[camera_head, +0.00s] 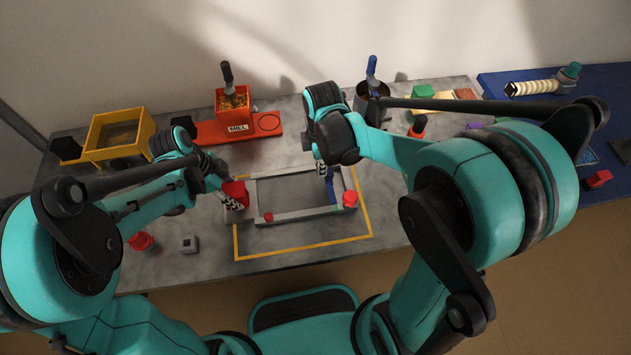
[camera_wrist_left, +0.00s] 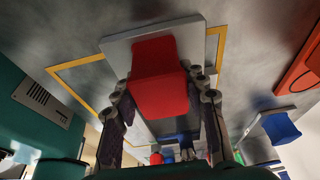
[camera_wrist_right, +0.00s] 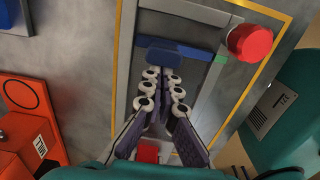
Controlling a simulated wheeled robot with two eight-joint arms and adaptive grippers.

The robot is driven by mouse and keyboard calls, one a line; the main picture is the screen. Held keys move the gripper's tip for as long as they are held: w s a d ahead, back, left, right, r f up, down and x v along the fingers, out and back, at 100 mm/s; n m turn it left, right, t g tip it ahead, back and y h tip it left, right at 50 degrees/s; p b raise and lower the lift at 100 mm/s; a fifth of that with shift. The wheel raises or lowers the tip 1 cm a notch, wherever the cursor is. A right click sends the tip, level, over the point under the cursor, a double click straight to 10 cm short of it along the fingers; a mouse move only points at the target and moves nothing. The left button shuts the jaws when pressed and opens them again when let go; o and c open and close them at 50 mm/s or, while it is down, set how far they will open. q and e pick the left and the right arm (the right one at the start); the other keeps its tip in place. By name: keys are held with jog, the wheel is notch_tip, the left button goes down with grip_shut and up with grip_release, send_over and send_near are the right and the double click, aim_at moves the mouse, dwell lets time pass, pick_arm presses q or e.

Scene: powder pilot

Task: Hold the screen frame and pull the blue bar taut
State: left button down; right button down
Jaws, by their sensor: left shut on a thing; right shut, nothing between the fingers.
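The grey screen frame (camera_head: 305,213) lies flat on the table inside a yellow outline. My left gripper (camera_head: 232,190) is at the frame's left end, shut on the red block there; this red block (camera_wrist_left: 160,82) fills the space between the fingers in the left wrist view. The blue bar (camera_head: 331,190) lies across the frame near its right end. The right wrist view shows the blue bar (camera_wrist_right: 190,47) with a raised blue tab (camera_wrist_right: 165,56). My right gripper (camera_wrist_right: 162,76) is shut and empty, its tips close to the tab; whether they touch it, I cannot tell.
A red mill base (camera_head: 212,130) and a yellow sieve box (camera_head: 120,132) stand behind. A grey block (camera_head: 188,244) and red cup (camera_head: 141,241) are at front left.

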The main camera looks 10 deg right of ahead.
pick_arm(q)
jog(key=shift+d, duration=0.1)
pick_arm(e)
notch_tip(320, 180, up, 5)
jog(key=shift+r, duration=0.1)
dwell(0.4)
pick_arm(q)
jog(key=c, duration=0.8)
grip_release()
jog(key=shift+v, duration=3.75)
jog(key=v, duration=1.2)
